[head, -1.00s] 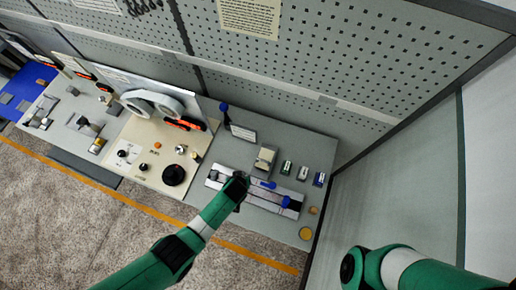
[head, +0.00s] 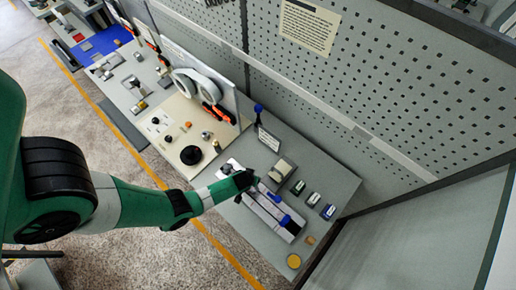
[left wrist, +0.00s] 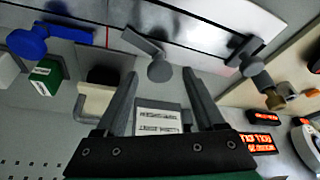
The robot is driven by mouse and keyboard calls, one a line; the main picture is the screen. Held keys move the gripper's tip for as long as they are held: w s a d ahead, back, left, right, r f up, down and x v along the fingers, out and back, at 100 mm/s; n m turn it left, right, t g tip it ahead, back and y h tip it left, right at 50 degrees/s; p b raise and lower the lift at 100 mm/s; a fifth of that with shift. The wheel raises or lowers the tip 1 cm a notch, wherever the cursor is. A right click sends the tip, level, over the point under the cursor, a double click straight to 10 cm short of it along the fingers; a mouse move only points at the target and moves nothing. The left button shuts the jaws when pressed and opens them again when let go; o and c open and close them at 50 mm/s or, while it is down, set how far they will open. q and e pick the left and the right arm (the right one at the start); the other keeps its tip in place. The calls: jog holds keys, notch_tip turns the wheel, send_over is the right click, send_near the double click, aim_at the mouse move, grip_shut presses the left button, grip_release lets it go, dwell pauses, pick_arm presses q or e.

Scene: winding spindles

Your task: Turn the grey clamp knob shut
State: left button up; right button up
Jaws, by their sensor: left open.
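A grey knob on a short grey arm (left wrist: 159,69) shows in the left wrist view, in front of the pale slide rail (left wrist: 195,28). A second grey knob (left wrist: 250,66) is further right. I cannot tell for certain which is the clamp knob. My left gripper (left wrist: 159,76) is open; the nearer knob appears between its fingertips, with no clear contact. In the head view my left gripper (head: 246,179) is over the rail fixture (head: 265,211), and it hides the knobs there. A blue clamp (left wrist: 60,37) is at the left of the rail. My right gripper is out of view.
Behind the rail stand a beige-grey block (head: 282,169), several small boxes (head: 313,199) and a small sign (head: 268,140). A blue-topped post (head: 258,108) rises near the sign. The pegboard wall (head: 400,90) bounds the back.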

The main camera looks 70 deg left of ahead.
pick_arm(q)
jog(key=shift+w+a+f, duration=0.1)
jog(key=shift+f, duration=0.25)
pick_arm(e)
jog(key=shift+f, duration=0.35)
pick_arm(q)
grip_shut()
